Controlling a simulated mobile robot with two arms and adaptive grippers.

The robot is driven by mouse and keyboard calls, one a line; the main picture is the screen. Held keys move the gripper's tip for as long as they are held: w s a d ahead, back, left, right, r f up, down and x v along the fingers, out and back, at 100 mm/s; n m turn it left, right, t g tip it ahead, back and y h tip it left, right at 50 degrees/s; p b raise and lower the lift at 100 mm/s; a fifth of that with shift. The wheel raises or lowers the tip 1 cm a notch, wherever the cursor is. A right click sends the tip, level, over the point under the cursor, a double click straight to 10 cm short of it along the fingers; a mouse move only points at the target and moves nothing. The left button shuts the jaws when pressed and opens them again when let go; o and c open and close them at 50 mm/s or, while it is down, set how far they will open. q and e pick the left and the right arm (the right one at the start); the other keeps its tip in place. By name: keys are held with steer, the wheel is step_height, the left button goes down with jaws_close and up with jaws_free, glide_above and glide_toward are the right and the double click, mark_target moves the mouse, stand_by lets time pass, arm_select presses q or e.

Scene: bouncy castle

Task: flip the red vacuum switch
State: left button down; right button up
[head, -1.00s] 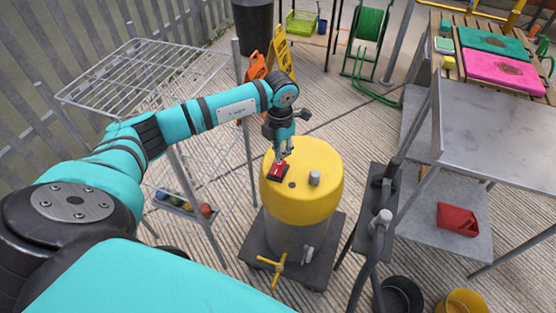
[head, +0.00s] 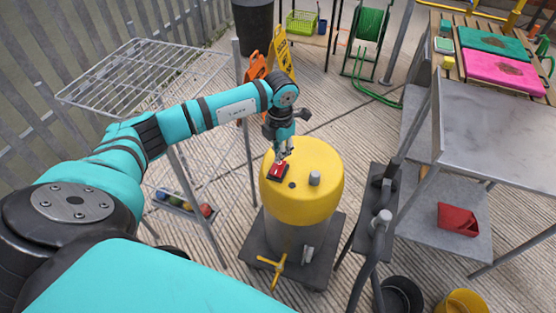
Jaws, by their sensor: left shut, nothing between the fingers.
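The red vacuum switch (head: 278,172) sits on the left part of the yellow top of a drum-shaped vacuum (head: 318,205). It is a small red rocker in a dark frame. My left gripper (head: 284,156) is shut and empty, pointing down, with its fingertips at the far edge of the switch. I cannot tell whether the fingertips touch it. The fingers hide a little of the switch's far end. My right gripper is not in view.
The vacuum stands on a dark square base (head: 255,240) with a yellow tap handle (head: 278,268). A wire rack (head: 145,75) stands at the left, a dark hose stand (head: 378,215) close at the right. A grey metal table (head: 495,130) is further right.

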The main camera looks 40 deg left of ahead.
arm_select(q)
steer(key=shift+s+f+b, duration=0.1)
steer(key=shift+f+b, duration=0.95)
steer(key=shift+f, duration=0.35)
stand_by(0.7)
steer(key=shift+r, duration=0.1)
steer(key=shift+r+p, duration=0.8)
steer(key=shift+r, duration=0.1)
steer(key=shift+r+p, duration=1.65)
steer(key=shift+r, duration=0.9)
